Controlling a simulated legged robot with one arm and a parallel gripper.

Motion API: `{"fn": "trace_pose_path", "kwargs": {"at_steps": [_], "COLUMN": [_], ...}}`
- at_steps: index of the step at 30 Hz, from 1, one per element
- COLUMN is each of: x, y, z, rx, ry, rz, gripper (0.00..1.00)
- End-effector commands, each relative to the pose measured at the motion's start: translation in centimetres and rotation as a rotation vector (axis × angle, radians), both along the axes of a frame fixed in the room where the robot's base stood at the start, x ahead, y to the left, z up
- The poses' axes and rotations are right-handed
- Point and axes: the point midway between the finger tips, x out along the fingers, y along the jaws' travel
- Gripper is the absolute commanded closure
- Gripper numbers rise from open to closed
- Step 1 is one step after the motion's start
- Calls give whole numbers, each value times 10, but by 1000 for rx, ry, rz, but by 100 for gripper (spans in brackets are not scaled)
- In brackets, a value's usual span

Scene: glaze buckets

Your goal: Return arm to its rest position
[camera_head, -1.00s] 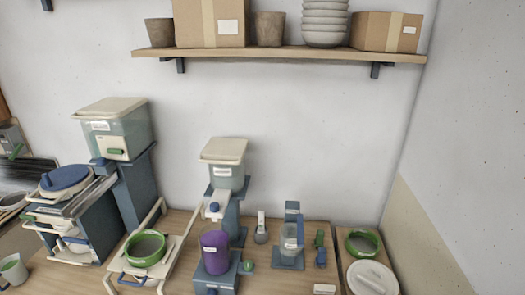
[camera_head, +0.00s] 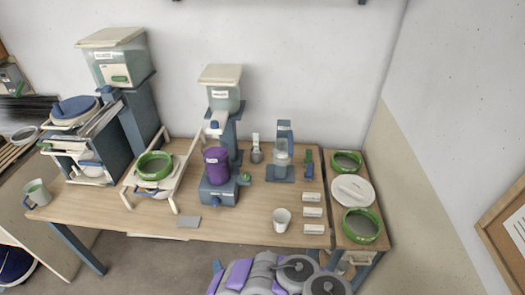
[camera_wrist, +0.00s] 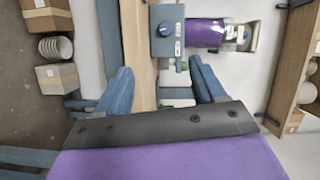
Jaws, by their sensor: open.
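My gripper (camera_wrist: 157,88) is open in the wrist view, with its two blue fingers spread wide and nothing between them. Beyond the fingers are the wooden table edge (camera_wrist: 136,40), a blue stand with a knob (camera_wrist: 166,28) and a purple container (camera_wrist: 205,33), all turned sideways in this view. My purple and grey arm shows at the bottom of the head view, in front of the table (camera_head: 255,232). The fingers cannot be made out there. The purple container (camera_head: 216,163) stands on the blue stand (camera_head: 218,193) under a dispenser (camera_head: 221,88).
A white cup (camera_head: 281,219) and several white blocks (camera_head: 312,212) lie near the front right. The table's front middle is mostly clear.

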Motion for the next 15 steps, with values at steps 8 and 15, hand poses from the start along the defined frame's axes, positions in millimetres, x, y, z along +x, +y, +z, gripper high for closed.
{"fn": "trace_pose_path", "kwargs": {"at_steps": [8,15], "x": [40,91], "y": [-15,-42], "z": [4,15], "rx": [-109,-262], "ry": [17,58], "rz": [-11,-35], "gripper": [31,31]}}
